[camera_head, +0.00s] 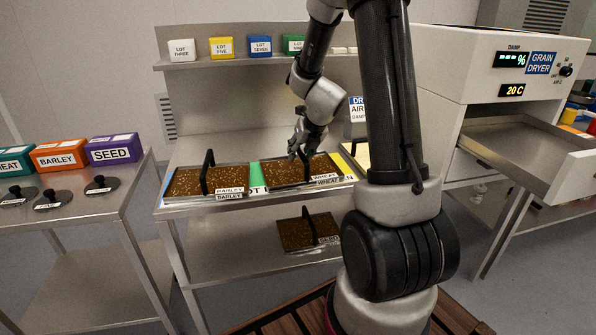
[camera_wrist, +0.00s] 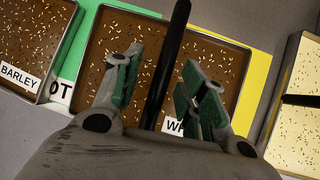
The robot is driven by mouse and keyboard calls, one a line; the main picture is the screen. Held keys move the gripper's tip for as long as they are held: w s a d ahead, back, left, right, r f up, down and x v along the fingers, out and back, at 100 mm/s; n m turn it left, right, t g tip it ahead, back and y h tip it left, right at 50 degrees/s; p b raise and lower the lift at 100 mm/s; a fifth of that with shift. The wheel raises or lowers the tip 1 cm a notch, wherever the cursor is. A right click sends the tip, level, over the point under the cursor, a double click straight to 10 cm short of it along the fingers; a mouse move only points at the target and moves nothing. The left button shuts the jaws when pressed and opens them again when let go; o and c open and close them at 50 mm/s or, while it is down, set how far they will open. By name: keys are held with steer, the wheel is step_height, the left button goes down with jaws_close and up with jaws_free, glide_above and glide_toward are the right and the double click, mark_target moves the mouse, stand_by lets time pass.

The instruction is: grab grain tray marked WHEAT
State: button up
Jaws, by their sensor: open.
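The WHEAT tray (camera_head: 285,173) is a shallow metal tray of brown grain on the upper level of the middle steel rack. Its label reads WHEAT in the head view and is partly hidden by a finger in the wrist view. The tray (camera_wrist: 217,53) fills the middle of the wrist view. Its black upright handle (camera_wrist: 170,50) runs between my two fingers, with space seen on both sides. My gripper (camera_head: 300,152) is open, pointing down over this tray. In the wrist view my gripper (camera_wrist: 163,85) has its green-padded fingers apart, not closed on the handle.
A BARLEY tray (camera_head: 188,183) with a black handle stands left of it. A pale-grain tray (camera_wrist: 302,75) lies to the right. A SEED tray (camera_head: 297,236) is on the lower shelf. The grain dryer (camera_head: 480,65) has its drawer (camera_head: 530,145) pulled out.

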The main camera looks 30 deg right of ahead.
steer(key=shift+w+f, duration=0.35)
steer(key=shift+f, duration=0.2)
jaws_close()
steer(key=shift+d, duration=0.1)
